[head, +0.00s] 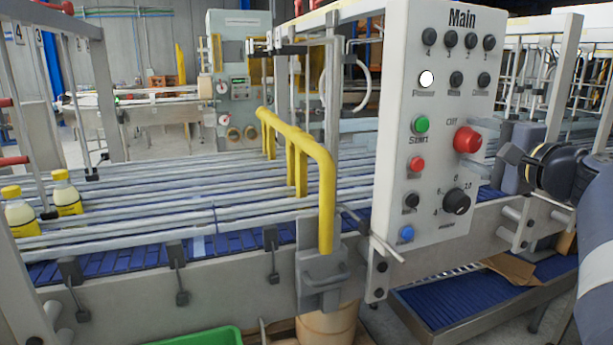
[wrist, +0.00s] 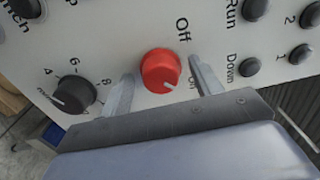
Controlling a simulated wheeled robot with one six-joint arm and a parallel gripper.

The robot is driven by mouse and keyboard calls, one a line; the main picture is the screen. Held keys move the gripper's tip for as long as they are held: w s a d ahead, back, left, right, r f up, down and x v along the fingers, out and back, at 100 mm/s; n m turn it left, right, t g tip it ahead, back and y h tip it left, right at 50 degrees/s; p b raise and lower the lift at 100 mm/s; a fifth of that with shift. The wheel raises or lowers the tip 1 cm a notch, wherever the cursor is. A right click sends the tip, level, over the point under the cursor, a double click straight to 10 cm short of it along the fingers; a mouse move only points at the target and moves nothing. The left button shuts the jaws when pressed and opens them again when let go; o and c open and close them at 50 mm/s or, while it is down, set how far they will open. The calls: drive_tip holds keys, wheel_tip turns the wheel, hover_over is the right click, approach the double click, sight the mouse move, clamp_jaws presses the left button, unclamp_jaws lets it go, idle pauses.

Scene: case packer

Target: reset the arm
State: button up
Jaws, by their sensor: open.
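My gripper (wrist: 162,92) is open in the wrist view. Its two fingers stand apart, one on each side of the red knob (wrist: 160,72) on the control panel. I cannot tell whether the fingers touch the knob. In the head view, the red knob (head: 467,139) sits on the right side of the grey "Main" panel (head: 405,165), under the "Off" label. My arm (head: 560,170) shows at the right edge of the head view, its dark joint close to the panel's right side.
The panel also bears a green start button (head: 420,124), a small red button (head: 417,163), a black dial (head: 456,201) and a blue button (head: 406,234). A yellow rail (head: 326,190) stands left of the panel. The conveyor (head: 150,200) carries yellow-capped bottles (head: 66,193) at left.

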drive_tip(key=b+v, duration=0.3)
drive_tip(key=v, duration=0.8)
drive_tip(key=p+x, duration=0.3)
drive_tip(key=x, duration=0.8)
drive_tip(key=shift+w+a+r, duration=0.1)
drive_tip(key=shift+w, duration=0.05)
drive_tip(key=shift+f+n+b, duration=0.25)
drive_tip(key=shift+n+b, duration=0.05)
drive_tip(key=shift+n, duration=1)
drive_tip(key=n+b, duration=0.1)
drive_tip(key=n, duration=0.4)
drive_tip(key=shift+n, duration=0.4)
drive_tip(key=n, duration=0.5)
drive_tip(key=shift+d+r+p, duration=0.1)
drive_tip(key=shift+d+p, duration=0.1)
drive_tip(key=shift+p, duration=0.15)
drive_tip(key=n+p, duration=0.1)
drive_tip(key=n, duration=0.1)
drive_tip(key=shift+n, duration=0.3)
drive_tip(key=shift+n+p, duration=0.7)
drive_tip(key=shift+n, duration=0.2)
